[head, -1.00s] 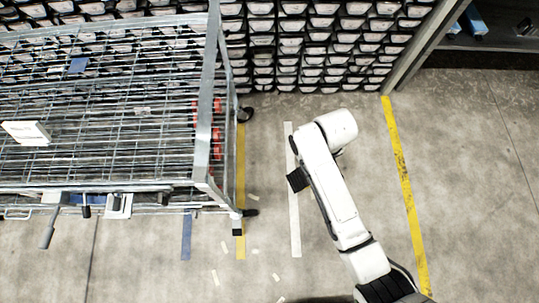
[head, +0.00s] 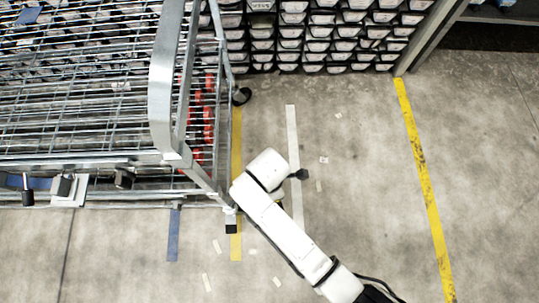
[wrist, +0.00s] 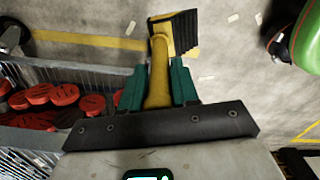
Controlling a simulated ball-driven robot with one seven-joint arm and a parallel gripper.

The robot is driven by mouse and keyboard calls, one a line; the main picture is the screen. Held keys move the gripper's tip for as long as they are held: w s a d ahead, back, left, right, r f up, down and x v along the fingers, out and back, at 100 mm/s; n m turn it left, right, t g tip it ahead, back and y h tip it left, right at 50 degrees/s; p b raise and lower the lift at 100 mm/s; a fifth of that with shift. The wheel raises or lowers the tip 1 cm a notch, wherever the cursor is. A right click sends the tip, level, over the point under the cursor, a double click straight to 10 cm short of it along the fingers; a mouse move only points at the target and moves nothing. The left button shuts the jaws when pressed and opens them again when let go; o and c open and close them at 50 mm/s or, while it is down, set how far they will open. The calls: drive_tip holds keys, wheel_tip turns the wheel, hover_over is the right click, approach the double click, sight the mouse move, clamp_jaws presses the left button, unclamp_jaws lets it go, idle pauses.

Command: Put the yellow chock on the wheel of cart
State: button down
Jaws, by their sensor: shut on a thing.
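The yellow chock (wrist: 188,36) has a black ribbed face and a yellow handle, in the wrist view. My gripper (wrist: 157,75), with teal fingers, is shut on the handle and holds the chock out in front over the floor. The metal wire cart (head: 165,110) fills the left of the head view. Its far right caster wheel (head: 241,96) is black. At its near right corner is a dark foot or caster (head: 231,222), partly hidden. A dark wheel (wrist: 14,38) shows at the wrist view's upper left.
Red round pieces (wrist: 62,94) lie behind the cart's wire side. Racks of stacked trays (head: 310,35) line the back. A yellow line (head: 420,170) and a white strip (head: 292,140) mark the floor. Floor right of my arm is mostly clear.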

drive_tip(key=s+a+f+n+b, duration=0.4)
drive_tip(key=f+n+b, duration=0.3)
drive_tip(key=f, duration=0.2)
drive_tip(key=s+a+f+n+b, duration=0.45)
drive_tip(key=f+n+b, duration=0.2)
drive_tip(key=f, duration=0.35)
drive_tip(key=w+d+f+b, duration=0.9)
drive_tip(key=f+b, duration=0.2)
drive_tip(key=f, duration=0.2)
drive_tip(key=shift+w+n, duration=0.35)
drive_tip(key=shift+w, duration=0.05)
drive_tip(key=shift+f, duration=0.2)
drive_tip(key=c, duration=0.8)
unclamp_jaws()
wheel_tip(320, 180, up, 12)
drive_tip(key=p, duration=0.6)
drive_tip(key=shift+r+p, duration=0.1)
drive_tip(key=shift+p, duration=0.25)
